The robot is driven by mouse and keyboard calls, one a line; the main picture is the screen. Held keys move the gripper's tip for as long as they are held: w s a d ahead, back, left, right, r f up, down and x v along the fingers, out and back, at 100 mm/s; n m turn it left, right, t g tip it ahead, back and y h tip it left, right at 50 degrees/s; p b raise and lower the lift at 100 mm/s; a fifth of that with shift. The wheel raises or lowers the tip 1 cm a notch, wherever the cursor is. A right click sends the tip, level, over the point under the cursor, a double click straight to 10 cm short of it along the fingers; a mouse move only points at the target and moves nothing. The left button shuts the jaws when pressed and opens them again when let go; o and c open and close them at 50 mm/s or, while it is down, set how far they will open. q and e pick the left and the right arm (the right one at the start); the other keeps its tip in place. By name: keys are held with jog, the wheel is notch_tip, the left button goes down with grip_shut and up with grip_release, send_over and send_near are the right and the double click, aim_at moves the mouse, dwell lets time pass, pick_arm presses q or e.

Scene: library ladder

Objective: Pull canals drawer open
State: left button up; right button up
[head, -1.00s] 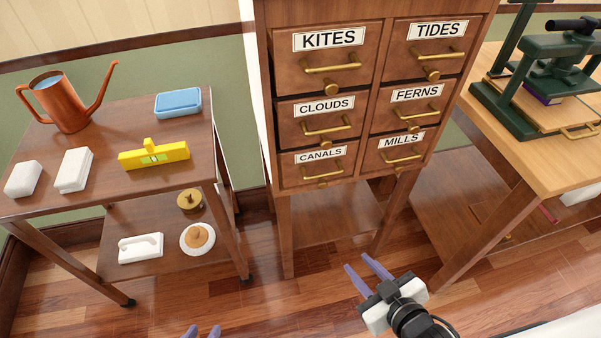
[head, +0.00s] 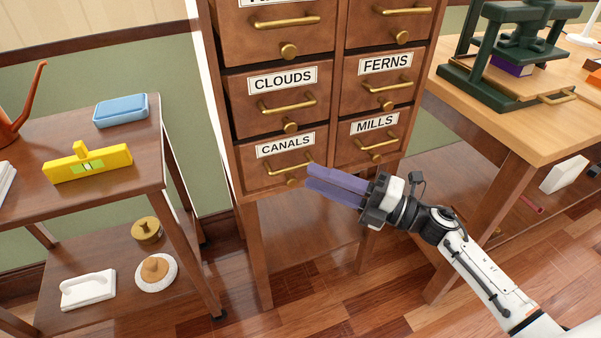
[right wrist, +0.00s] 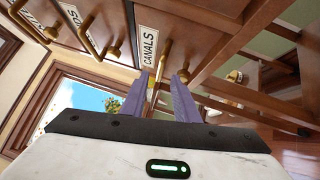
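The canals drawer (head: 262,172) is the bottom left drawer of a wooden cabinet and looks shut. Its label reads CANALS, with a brass handle (head: 276,173) below it and a round knob under that. My right gripper (head: 309,178) is at the right end of this handle, its purple fingers pointing left toward the drawer front. In the right wrist view the fingers (right wrist: 165,72) are apart, with the brass handle (right wrist: 164,58) showing between and just beyond the tips. I cannot tell whether they touch it. My left gripper is out of view.
The clouds drawer (head: 270,98) sits above and the mills drawer (head: 365,140) to the right. A side table (head: 130,185) with a yellow level (head: 88,164) and blue box (head: 120,110) stands left. A workbench (head: 540,125) with a green press stands right.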

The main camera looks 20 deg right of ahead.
aim_at(265, 162)
jog(key=shift+x, duration=2.35)
jog(key=shift+c, duration=0.3)
grip_shut()
